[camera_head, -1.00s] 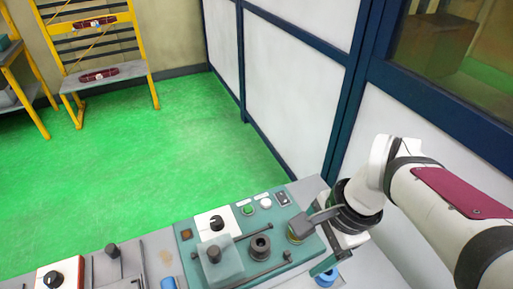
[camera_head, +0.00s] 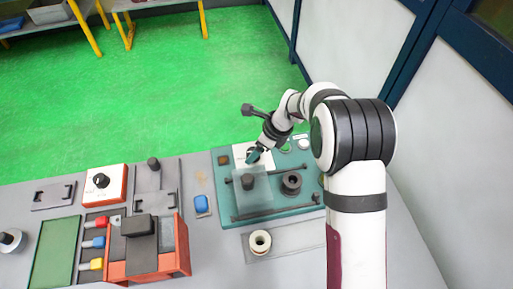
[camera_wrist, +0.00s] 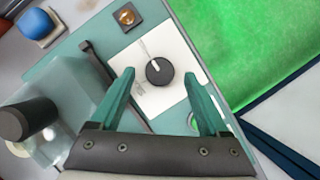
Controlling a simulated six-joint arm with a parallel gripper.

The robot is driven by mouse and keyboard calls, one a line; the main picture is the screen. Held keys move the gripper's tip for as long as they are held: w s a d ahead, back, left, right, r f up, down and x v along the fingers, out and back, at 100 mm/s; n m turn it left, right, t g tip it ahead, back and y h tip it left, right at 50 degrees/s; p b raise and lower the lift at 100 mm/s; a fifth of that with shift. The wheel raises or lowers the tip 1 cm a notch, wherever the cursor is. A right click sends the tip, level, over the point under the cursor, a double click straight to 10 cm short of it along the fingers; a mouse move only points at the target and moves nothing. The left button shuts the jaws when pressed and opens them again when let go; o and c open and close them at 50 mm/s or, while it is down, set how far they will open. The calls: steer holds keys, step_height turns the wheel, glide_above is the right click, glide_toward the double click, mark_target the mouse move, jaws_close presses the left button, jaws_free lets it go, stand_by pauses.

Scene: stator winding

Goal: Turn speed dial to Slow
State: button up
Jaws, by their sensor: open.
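The speed dial, a round black knob (camera_wrist: 159,71) with a pale pointer mark, sits on a white plate (camera_wrist: 165,98) in the wrist view. In the head view the white plate (camera_head: 239,149) is at the back of the teal machine (camera_head: 283,205), and the knob is hidden by my gripper (camera_head: 254,156). My gripper (camera_wrist: 159,70) is open, its two teal fingers on either side of the knob with gaps to it. I cannot tell how far the tips are above the plate.
A clear block with a dark knob (camera_wrist: 25,120) stands close left of my fingers in the wrist view. An amber lamp (camera_wrist: 127,16) is beside the plate.

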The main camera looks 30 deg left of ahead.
steer(key=shift+a+f, duration=0.2)
steer(key=shift+f, duration=0.3)
jaws_close()
steer(key=shift+n, duration=0.3)
steer(key=n, duration=0.2)
steer(key=n+g, duration=0.1)
steer(key=shift+w+n+g+h, duration=0.15)
steer(key=shift+n+g+h, duration=0.15)
steer(key=shift+n+h, duration=0.1)
steer(key=n+g, duration=0.1)
steer(key=n, duration=0.2)
steer(key=shift+w+a+n+h, duration=0.1)
steer(key=shift+w+n+h, duration=0.05)
steer(key=shift+n+h, duration=0.2)
steer(key=n+g+h, duration=0.1)
steer(key=n, duration=0.2)
steer(key=shift+a, duration=0.15)
steer(key=shift+w+a+n+h, duration=0.1)
steer(key=shift+n+h, duration=0.55)
steer(key=shift+n, duration=1.2)
